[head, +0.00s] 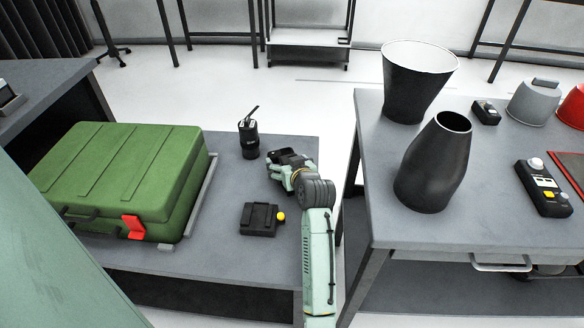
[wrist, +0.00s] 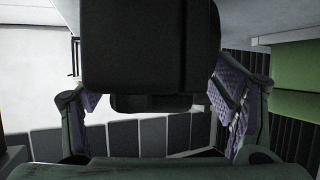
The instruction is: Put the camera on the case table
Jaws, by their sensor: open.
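The case table (head: 222,255) is the grey table at left with a green case (head: 125,175) on it. My gripper (head: 283,168) is over the right part of this table. A dark object (head: 288,156), which looks like the camera, is at its fingers. In the wrist view a large black body (wrist: 150,50) fills the top middle between my spread fingers (wrist: 160,112). The fingers are open on either side of it. I cannot tell whether they touch it, or whether it rests on the table.
A black radio (head: 248,140) stands behind my gripper, and a black device with a yellow knob (head: 260,219) lies in front. The right table (head: 460,225) holds two dark vessels (head: 435,165) (head: 415,85), a handheld device (head: 543,188) and other items. A gap separates the tables.

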